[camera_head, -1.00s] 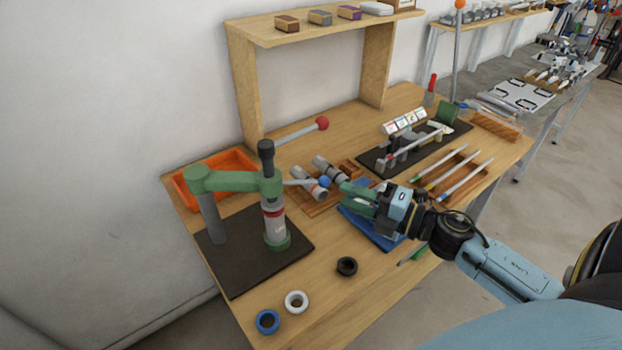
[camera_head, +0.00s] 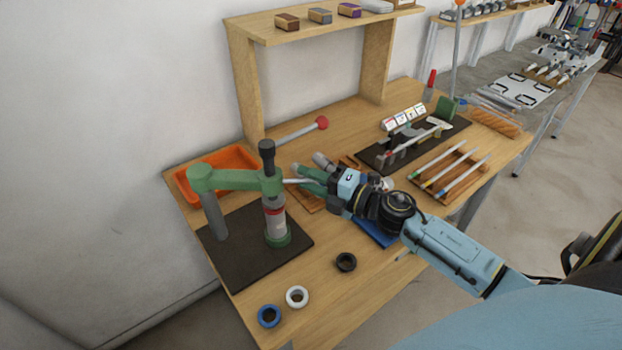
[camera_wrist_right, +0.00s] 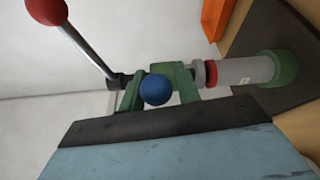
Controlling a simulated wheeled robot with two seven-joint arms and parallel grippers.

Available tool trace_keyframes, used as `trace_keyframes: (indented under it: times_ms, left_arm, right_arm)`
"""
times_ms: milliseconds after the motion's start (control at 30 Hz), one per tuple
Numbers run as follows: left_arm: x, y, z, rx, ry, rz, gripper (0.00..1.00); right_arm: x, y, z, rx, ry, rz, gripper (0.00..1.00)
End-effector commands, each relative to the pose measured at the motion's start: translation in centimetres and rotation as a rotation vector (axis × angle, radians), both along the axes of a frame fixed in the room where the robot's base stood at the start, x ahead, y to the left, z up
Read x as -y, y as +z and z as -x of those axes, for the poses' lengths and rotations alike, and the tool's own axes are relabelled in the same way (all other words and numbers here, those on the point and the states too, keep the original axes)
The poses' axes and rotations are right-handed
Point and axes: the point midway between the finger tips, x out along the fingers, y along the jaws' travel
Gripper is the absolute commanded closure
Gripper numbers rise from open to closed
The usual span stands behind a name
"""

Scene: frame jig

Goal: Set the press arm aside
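The press has a green horizontal press arm (camera_head: 235,180) running from a grey post to a green head around the upright ram, with a red band and pale label below. A thin handle rod (camera_head: 292,181) leaves the head toward my right gripper (camera_head: 312,178). The blue ball (camera_wrist_right: 156,89) on this handle is hidden in the head view. In the right wrist view it shows between the two green fingers of my right gripper, which look open around it. Whether they touch it I cannot tell. My left gripper is not in view.
The press stands on a dark base plate (camera_head: 235,262). A lever with a red ball (camera_head: 322,122) sticks out above. An orange tray (camera_head: 240,160) lies behind. Blue, white and black rings (camera_head: 346,262) lie in front. A wooden shelf (camera_head: 245,90) stands at the back.

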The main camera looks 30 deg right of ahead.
Motion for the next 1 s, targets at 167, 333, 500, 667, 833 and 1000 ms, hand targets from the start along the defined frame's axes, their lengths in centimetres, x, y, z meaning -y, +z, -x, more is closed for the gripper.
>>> trace_keyframes:
  times_ms: [167, 333, 500, 667, 833, 1000]
  left_arm:
    - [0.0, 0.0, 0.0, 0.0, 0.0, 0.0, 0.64]
    - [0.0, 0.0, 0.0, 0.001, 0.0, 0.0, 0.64]
    - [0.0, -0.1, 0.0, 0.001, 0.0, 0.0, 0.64]
    - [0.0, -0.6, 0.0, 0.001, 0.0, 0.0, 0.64]
    - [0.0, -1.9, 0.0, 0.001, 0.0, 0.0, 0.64]
    - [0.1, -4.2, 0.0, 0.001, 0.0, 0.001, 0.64]
  right_arm:
    - [0.0, 0.0, 0.0, 0.0, 0.0, 0.0, 0.86]
    - [0.0, 0.0, 0.0, 0.0, 0.0, -0.001, 1.0]
    - [0.0, 0.0, 0.0, 0.0, 0.002, 0.0, 1.0]
    - [0.2, -0.1, -0.5, 0.002, 0.021, 0.0, 1.0]
    - [0.8, -0.4, -1.7, 0.003, 0.076, 0.002, 1.0]
    - [1.8, -0.6, -3.5, 0.004, 0.157, 0.004, 1.0]
